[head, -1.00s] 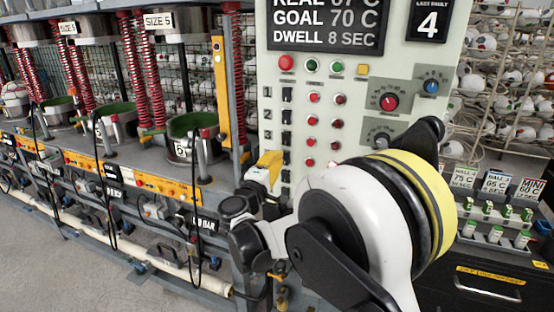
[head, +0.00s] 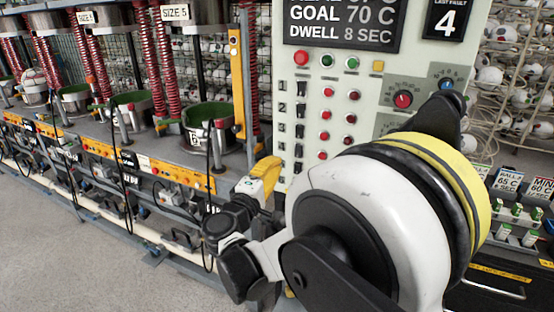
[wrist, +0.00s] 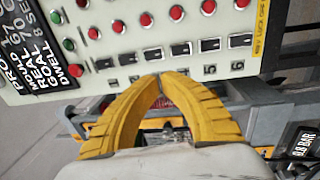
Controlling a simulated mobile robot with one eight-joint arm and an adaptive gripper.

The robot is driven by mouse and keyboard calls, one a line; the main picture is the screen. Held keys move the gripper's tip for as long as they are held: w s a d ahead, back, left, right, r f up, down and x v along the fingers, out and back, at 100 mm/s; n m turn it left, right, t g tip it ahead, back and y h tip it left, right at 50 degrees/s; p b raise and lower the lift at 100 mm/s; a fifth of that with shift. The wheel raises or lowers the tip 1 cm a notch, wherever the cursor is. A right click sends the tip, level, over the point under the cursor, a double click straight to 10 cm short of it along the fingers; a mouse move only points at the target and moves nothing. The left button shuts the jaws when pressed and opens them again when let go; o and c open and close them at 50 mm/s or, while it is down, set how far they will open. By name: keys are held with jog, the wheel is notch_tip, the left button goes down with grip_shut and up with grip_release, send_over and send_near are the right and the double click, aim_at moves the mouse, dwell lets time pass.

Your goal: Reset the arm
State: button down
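My arm reaches across the front of the pale control panel (head: 395,85). My gripper (head: 273,164) is at its far end, beside the panel's lower left edge in the head view. In the wrist view the two yellow fingers of my gripper (wrist: 160,76) curve together and their tips meet, with nothing seen between them. The control panel (wrist: 115,45) appears turned in that view, just beyond the fingertips, with a column of black switches (wrist: 153,54) and red buttons (wrist: 177,13). I cannot tell whether the tips touch the panel.
A row of presses with red springs (head: 165,70) stands on the left, with a green-lined pot (head: 207,117) nearest. Wire racks of balls (head: 515,75) are behind on the right. A dark drawer cabinet (head: 500,292) is at lower right. Grey floor (head: 50,240) is open at lower left.

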jog(key=s+d+m+g, duration=0.3)
jog(key=s+d+g, duration=0.15)
jog(key=d, duration=0.65)
jog(key=s+d+m+g, duration=0.3)
jog(key=s+d+m, duration=0.15)
jog(key=d, duration=0.65)
jog(key=s+d+f+m+g+y, duration=0.1)
jog(key=s+f+m+y, duration=0.2)
jog(key=s, duration=0.7)
jog(key=s+d+f+m+g+y, duration=0.1)
jog(key=s+f+m+g+y, duration=0.1)
jog(key=s, duration=0.9)
jog(key=shift+s+d+f+m+y, duration=0.15)
jog(key=shift+d+f+m+y, duration=0.25)
jog(key=shift+f+m+y, duration=0.45)
jog(key=shift+f, duration=0.1)
